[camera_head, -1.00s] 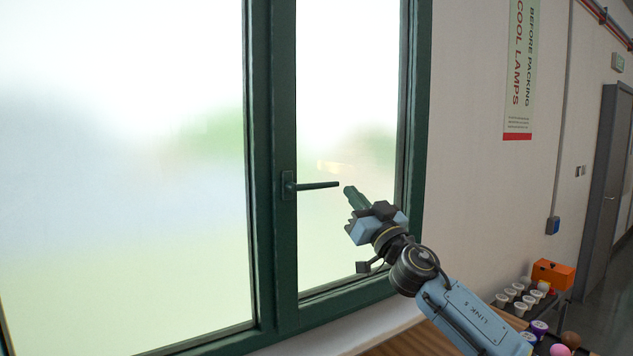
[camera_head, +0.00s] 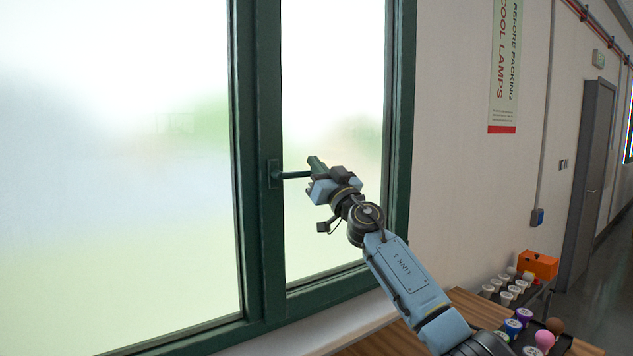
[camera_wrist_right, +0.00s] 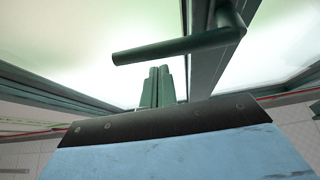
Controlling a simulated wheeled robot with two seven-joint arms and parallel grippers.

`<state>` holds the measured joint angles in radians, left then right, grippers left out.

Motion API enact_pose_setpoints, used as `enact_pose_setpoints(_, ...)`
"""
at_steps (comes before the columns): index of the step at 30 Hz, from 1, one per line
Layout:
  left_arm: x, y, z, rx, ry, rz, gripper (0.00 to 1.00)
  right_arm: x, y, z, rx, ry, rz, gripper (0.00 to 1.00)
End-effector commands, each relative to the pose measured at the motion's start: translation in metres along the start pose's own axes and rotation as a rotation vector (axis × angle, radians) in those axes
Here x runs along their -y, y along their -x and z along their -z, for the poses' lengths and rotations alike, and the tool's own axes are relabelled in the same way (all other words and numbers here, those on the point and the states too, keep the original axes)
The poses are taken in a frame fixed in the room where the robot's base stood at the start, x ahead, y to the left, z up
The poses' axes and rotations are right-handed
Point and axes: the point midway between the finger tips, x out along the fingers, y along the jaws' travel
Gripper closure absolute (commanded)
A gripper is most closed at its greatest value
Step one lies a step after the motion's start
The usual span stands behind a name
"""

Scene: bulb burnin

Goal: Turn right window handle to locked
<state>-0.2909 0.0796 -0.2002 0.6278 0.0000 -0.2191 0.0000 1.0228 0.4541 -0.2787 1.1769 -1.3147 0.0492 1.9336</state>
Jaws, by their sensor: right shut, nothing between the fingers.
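The right window handle (camera_head: 291,175) is a dark green lever that sticks out sideways to the right from its plate on the window's middle post. In the right wrist view the handle (camera_wrist_right: 178,47) crosses above my fingertips, with its pivot at the upper right. My right gripper (camera_head: 316,163) is at the handle's free end, overlapping it in the head view. In the right wrist view the green fingers (camera_wrist_right: 158,85) are together and empty, just below the lever. I cannot tell whether they touch it. My left gripper is not in view.
The green window frame (camera_head: 398,120) surrounds frosted panes. A wooden bench top (camera_head: 375,342) lies below the sill. At the lower right are trays with several white cups, coloured bulbs and an orange box (camera_head: 538,264). A grey door (camera_head: 590,170) stands at the far right.

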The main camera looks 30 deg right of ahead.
Motion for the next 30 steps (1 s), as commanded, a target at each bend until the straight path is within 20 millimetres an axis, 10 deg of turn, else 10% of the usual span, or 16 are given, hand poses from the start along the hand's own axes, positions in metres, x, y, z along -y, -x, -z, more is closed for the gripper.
enact_pose_setpoints(30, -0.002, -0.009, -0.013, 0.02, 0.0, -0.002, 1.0, 0.01, 0.001, -0.019, -0.001, -0.062, -0.017, 1.0)
